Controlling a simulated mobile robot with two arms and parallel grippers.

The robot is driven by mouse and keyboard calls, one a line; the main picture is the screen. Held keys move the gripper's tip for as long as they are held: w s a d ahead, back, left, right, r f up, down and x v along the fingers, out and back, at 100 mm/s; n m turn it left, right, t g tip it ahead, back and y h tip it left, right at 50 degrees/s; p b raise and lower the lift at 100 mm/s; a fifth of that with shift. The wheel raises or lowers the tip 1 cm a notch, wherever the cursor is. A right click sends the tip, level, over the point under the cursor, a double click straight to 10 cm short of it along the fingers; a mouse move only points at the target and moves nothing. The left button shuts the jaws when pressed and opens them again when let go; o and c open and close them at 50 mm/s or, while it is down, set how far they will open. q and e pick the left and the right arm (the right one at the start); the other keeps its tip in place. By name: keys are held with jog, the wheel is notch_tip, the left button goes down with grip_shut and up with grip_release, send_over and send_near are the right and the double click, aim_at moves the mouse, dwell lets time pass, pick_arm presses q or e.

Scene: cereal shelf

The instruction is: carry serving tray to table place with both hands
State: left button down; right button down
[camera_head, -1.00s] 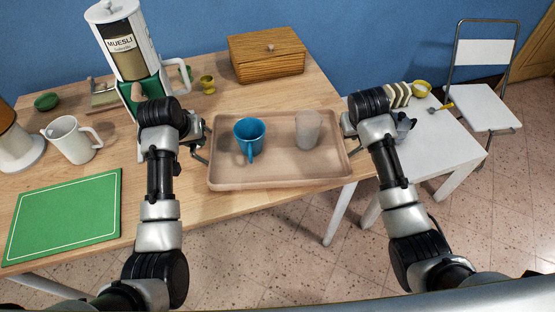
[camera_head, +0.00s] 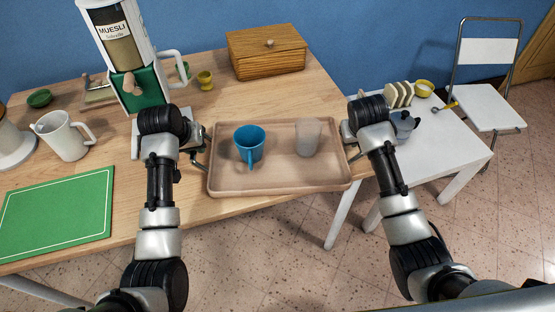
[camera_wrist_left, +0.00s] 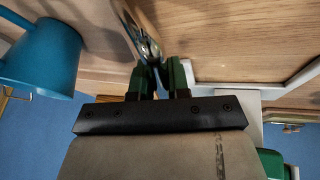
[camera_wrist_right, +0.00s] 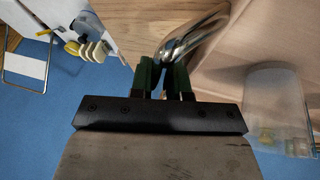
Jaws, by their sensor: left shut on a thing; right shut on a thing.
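The wooden serving tray (camera_head: 280,184) is held level between my two grippers, over the front right part of the wooden table. A blue mug (camera_head: 250,142) stands upright in its left half and a clear glass (camera_head: 308,138) in its right half. My left gripper (camera_head: 203,150) is shut on the tray's left metal handle (camera_wrist_left: 148,45). My right gripper (camera_head: 350,138) is shut on the right metal handle (camera_wrist_right: 195,35). The blue mug also shows in the left wrist view (camera_wrist_left: 40,55), and the glass in the right wrist view (camera_wrist_right: 272,100).
On the wooden table (camera_head: 215,105) stand a muesli dispenser (camera_head: 118,45), a wooden box (camera_head: 266,55), a white pitcher (camera_head: 65,138) and a green mat (camera_head: 55,215). A white side table (camera_head: 445,150) at right holds a toast rack (camera_head: 399,94) and a grey pot (camera_head: 404,124). A folding chair (camera_head: 485,105) stands beyond.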

pick_arm(q)
jog(key=c, duration=1.1)
grip_release()
pick_arm(e)
jog(key=c, duration=1.1)
grip_release()
pick_arm(q)
jog(key=shift+s+r, duration=0.1)
jog(key=v, duration=1.1)
jog(key=shift+r, duration=0.4)
pick_arm(e)
jog(key=v, duration=1.2)
pick_arm(q)
jog(key=shift+s, duration=0.1)
